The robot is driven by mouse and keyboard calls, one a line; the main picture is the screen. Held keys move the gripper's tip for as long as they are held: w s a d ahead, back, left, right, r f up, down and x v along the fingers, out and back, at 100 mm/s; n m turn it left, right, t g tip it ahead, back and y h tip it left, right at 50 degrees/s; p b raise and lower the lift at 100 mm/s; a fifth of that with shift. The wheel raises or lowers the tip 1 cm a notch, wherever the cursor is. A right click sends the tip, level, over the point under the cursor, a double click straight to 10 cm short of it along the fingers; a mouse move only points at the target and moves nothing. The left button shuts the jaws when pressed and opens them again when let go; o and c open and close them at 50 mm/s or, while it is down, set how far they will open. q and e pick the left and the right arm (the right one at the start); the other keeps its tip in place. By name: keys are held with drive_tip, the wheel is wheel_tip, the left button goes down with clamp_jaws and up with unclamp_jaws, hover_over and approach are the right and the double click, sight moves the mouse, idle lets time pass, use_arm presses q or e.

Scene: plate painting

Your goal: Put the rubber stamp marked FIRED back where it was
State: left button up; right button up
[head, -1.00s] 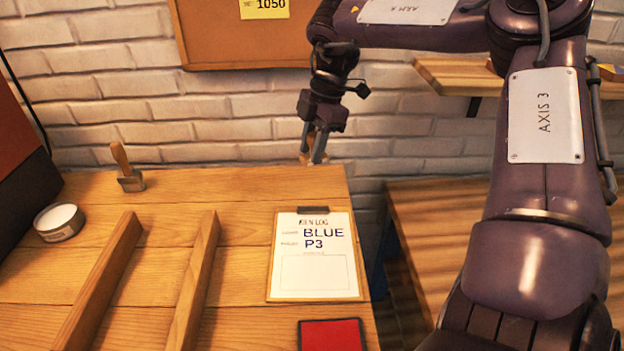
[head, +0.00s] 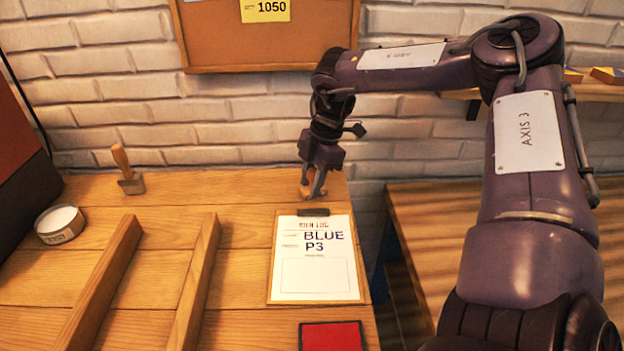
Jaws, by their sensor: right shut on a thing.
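My right gripper (head: 314,190) points down at the back right of the wooden table, just behind the clipboard. It is shut on a small wood-coloured thing (head: 305,188), which looks like a stamp handle. The fingers hide most of it, so I cannot read any marking or tell whether its base touches the table. Another rubber stamp (head: 124,168) with a wooden handle stands at the back left of the table; no word on it is legible. My left gripper is not in view.
A clipboard (head: 289,279) reading BLUE P3 lies in front of my right gripper, with a red pad (head: 332,337) nearer. Two wooden rails (head: 102,284) and a round white-topped tin (head: 60,224) are at the left. A brick wall is close behind.

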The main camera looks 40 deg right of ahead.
sight(314, 169)
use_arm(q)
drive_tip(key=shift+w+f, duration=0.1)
use_arm(e)
drive_tip(key=shift+f, duration=0.1)
drive_tip(key=o, duration=0.8)
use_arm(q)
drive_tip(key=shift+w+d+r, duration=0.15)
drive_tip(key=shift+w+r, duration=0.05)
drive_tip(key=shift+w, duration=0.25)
use_arm(e)
drive_tip(key=shift+r, duration=0.3)
drive_tip(key=v, duration=0.3)
drive_tip(key=shift+w, duration=0.15)
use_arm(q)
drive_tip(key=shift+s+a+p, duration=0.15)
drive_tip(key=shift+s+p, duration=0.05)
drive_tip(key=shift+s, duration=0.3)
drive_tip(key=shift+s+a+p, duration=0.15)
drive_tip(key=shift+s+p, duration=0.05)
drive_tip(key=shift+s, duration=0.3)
use_arm(e)
drive_tip(key=v, duration=0.8)
drive_tip(key=shift+d+r, duration=0.2)
drive_tip(key=shift+r, duration=0.15)
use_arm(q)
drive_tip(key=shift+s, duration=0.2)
